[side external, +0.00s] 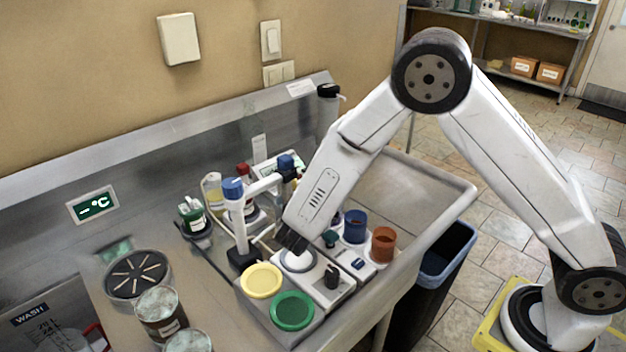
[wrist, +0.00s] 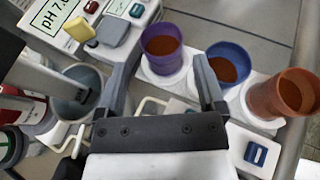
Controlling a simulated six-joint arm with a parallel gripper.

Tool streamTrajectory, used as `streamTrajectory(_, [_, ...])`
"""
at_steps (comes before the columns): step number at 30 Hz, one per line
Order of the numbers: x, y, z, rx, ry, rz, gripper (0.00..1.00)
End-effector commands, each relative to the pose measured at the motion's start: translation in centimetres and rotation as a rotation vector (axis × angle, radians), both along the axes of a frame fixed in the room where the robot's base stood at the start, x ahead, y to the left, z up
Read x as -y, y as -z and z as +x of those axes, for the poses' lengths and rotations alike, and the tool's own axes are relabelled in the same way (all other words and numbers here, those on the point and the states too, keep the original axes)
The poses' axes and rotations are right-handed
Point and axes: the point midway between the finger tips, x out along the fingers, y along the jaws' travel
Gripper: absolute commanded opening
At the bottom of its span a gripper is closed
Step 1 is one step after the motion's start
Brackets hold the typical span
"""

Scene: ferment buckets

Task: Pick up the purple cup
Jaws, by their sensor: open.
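The purple cup (wrist: 161,55) holds a reddish-brown content and stands upright on a white base in the upper middle of the wrist view. In the side view I cannot make it out clearly; my arm covers much of that area. My gripper (wrist: 167,58) is open, its two fingers apart. In the wrist view the cup appears between the fingertips, with no clear contact on either side. In the side view my gripper (side external: 292,243) points down over the bench equipment.
A blue cup (wrist: 230,61) stands close to the right of the purple cup, near the right finger. An orange-brown cup (wrist: 285,94) is farther right. A pH meter (wrist: 62,18) is at upper left. Yellow (side external: 262,281) and green (side external: 292,310) round lids are at the bench front.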

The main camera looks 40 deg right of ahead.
Motion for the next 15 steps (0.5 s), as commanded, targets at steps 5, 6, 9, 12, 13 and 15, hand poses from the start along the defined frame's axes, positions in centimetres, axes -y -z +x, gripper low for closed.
streamTrajectory(5, [1.2, 0.6, 0.6, -0.001, 0.003, -0.001, 0.88])
streamTrajectory(6, [1.4, 0.7, 0.7, -0.001, 0.003, 0.0, 0.88])
streamTrajectory(9, [1.9, 0.9, 1.0, -0.001, 0.001, 0.001, 0.88])
streamTrajectory(12, [2.0, 1.0, 1.1, 0.0, 0.0, 0.001, 0.88])
streamTrajectory(13, [2.0, 1.0, 1.1, 0.0, 0.0, 0.001, 0.88])
streamTrajectory(15, [2.0, 1.0, 1.1, 0.0, 0.0, 0.001, 0.88])
